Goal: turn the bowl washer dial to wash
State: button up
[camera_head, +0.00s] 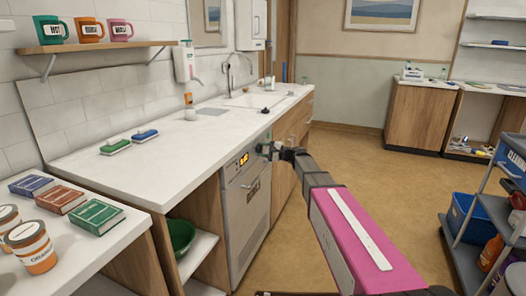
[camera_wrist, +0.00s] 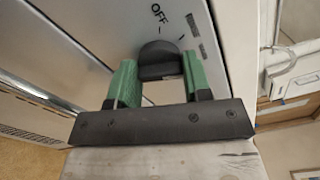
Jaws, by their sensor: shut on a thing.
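The bowl washer (camera_head: 246,212) is a grey-fronted unit under the white counter, with a small lit orange display near its top. Its black dial (camera_wrist: 158,52) shows in the wrist view, with "OFF" printed on the panel beside it. Other printed marks nearby are too small to read. My gripper (camera_wrist: 160,72) has its two green fingers on either side of the dial and is shut on it. In the head view my gripper (camera_head: 268,150) is at the top right of the washer front, where it hides the dial.
The white counter (camera_head: 165,130) above holds a green and a blue brush. A sink with a tap lies farther back. A grey cart (camera_head: 470,225) with a blue bin stands at the right. The brown floor between is clear.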

jog(key=o, duration=0.9)
jog(key=shift+d, duration=0.1)
jog(key=v, duration=1)
jog(key=shift+d, duration=0.35)
jog(key=shift+s, duration=0.15)
